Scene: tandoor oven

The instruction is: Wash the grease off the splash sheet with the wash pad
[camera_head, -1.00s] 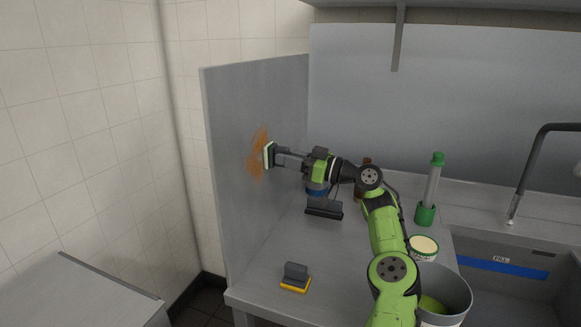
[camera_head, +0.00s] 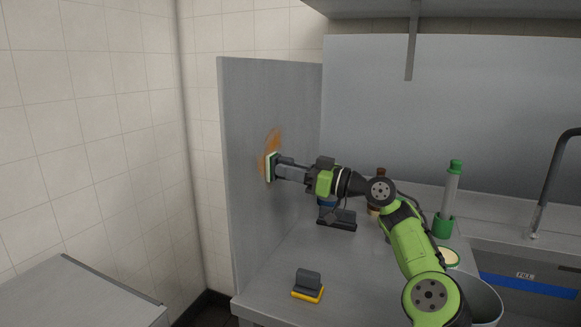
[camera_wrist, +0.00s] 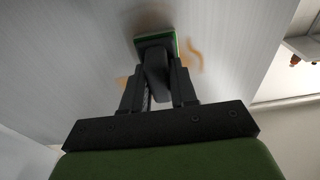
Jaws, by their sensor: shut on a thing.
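The splash sheet (camera_head: 243,200) is a grey upright panel at the left end of the counter. An orange-brown grease smear (camera_head: 273,140) shows on it above and beside the pad, and part is hidden behind the pad. My gripper (camera_head: 278,168) is shut on the dark handle of the wash pad (camera_head: 270,169), which has a pale face with a green edge. The pad is at the sheet's face and looks to be against it. In the wrist view, the pad (camera_wrist: 156,40) is between the fingers, with tan streaks (camera_wrist: 195,55) on the sheet beside it.
A yellow-edged block with a grey handle (camera_head: 308,286) lies at the counter's front. A dark tool (camera_head: 338,222) and a brown bottle (camera_head: 380,175) stand behind my arm. A green-capped bottle (camera_head: 452,195), a grey bucket (camera_head: 485,300) and a sink (camera_head: 530,285) are at right.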

